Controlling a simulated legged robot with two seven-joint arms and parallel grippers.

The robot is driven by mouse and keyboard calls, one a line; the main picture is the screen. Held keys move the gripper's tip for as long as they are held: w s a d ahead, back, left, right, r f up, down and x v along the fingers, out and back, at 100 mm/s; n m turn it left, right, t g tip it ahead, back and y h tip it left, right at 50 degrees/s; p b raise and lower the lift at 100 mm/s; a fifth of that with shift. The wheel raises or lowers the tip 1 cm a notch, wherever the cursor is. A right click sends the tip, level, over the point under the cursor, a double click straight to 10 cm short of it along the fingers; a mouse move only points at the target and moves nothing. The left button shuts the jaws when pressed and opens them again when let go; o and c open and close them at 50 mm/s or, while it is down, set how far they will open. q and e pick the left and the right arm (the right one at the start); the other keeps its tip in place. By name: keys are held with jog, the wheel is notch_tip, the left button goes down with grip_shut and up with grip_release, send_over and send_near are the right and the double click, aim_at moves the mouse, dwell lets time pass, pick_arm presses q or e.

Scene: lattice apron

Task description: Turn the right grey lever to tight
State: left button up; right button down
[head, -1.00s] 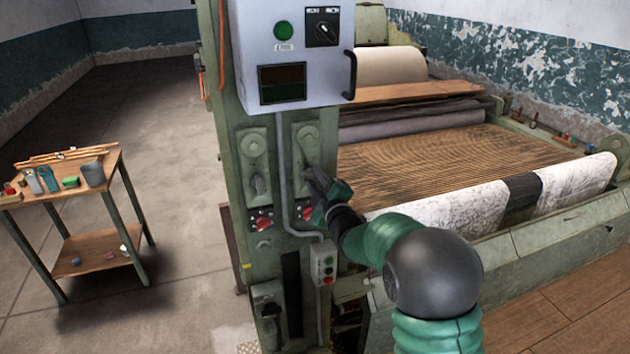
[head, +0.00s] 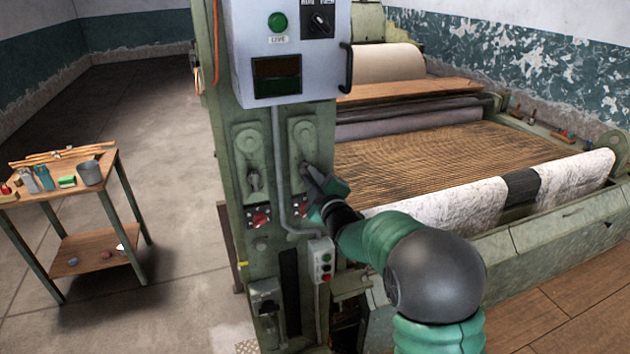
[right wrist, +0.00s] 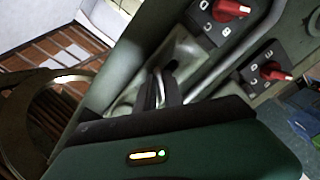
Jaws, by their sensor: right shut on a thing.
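The right grey lever sits on the right-hand pale green plate (head: 303,132) on the front of the machine's column. My right gripper (head: 309,171) is at the lower part of this plate and covers most of the lever. In the right wrist view its dark fingers (right wrist: 163,90) are shut around the lever's metal bar (right wrist: 159,88). The lever's exact angle and any tight mark cannot be made out. The left grey lever (head: 254,181) hangs down on the neighbouring plate, apart from my gripper. My left gripper is not in view.
Red knobs (head: 260,220) sit below the plates, and a control box (head: 290,50) is above. A conduit runs between the plates to a push-button box (head: 321,260). The roller bed (head: 430,160) is to the right, a tool table (head: 75,195) to the left.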

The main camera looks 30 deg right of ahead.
jog(key=shift+w+a+r+m+b, duration=0.1)
jog(key=shift+a+m+b, duration=0.1)
jog(key=shift+m+b, duration=0.35)
jog(key=shift+w+a+m+b, duration=0.1)
jog(key=shift+a+m+b, duration=0.05)
jog(key=shift+m+b, duration=0.4)
jog(key=m+b, duration=0.1)
jog(key=m, duration=0.1)
jog(key=shift+r+m, duration=0.15)
jog(key=shift+m, duration=0.25)
jog(key=m+b, duration=0.1)
jog(key=m, duration=0.2)
jog(key=shift+r, duration=0.15)
jog(key=shift+r+m+b, duration=0.1)
jog(key=shift+m+b, duration=0.4)
jog(key=shift+m, duration=0.8)
jog(key=c, duration=1.8)
grip_release()
jog(key=o, duration=0.3)
jog(key=shift+s, duration=0.2)
jog(key=shift+o, duration=0.2)
jog(key=shift+f, duration=0.2)
